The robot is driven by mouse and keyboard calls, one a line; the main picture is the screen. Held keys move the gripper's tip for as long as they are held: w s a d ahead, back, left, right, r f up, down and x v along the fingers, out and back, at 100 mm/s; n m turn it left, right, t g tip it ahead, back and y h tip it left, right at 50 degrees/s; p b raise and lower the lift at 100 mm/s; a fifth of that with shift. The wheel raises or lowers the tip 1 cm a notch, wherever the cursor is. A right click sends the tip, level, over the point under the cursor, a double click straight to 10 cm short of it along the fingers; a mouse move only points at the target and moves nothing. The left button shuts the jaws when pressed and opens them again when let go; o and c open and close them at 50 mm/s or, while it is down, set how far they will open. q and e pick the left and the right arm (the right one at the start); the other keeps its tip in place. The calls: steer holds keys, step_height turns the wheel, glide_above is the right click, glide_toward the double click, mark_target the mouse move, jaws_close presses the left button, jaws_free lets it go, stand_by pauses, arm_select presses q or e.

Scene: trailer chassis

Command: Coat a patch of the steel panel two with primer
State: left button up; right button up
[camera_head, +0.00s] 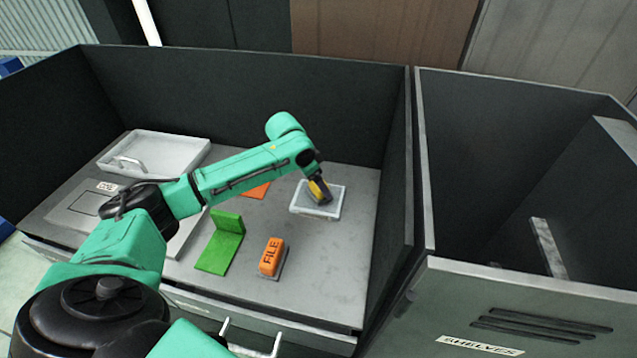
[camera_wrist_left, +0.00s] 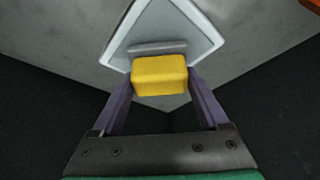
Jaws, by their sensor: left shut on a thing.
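My left gripper (camera_head: 318,190) is shut on a yellow block (camera_wrist_left: 160,75) with a grey strip along its far edge. In the head view the yellow block (camera_head: 319,190) is tilted and sits over or in a small shallow tray (camera_head: 299,210) with a pale rim. The tray's rim also shows in the left wrist view (camera_wrist_left: 118,52); whether the block touches its floor I cannot tell. A flat grey plate (camera_head: 85,205) with a small unreadable label lies at the left of the bench; I cannot tell whether it is steel panel two. My right gripper is not in view.
An orange block marked FILE (camera_head: 271,257) and a green bracket (camera_head: 222,242) stand in front of the tray. A white tray with a handle (camera_head: 170,150) is at the back left. Dark walls (camera_head: 250,95) enclose the bench's back and sides. A shelves bin (camera_head: 520,270) stands right.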

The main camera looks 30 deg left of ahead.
arm_select(q)
steer(key=shift+f, duration=0.4)
stand_by(0.5)
steer(key=shift+s+f+p, duration=0.1)
steer(key=shift+p, duration=0.35)
stand_by(1.5)
step_height(320, 180, up, 7)
steer(key=p, duration=0.8)
steer(key=shift+p, duration=0.35)
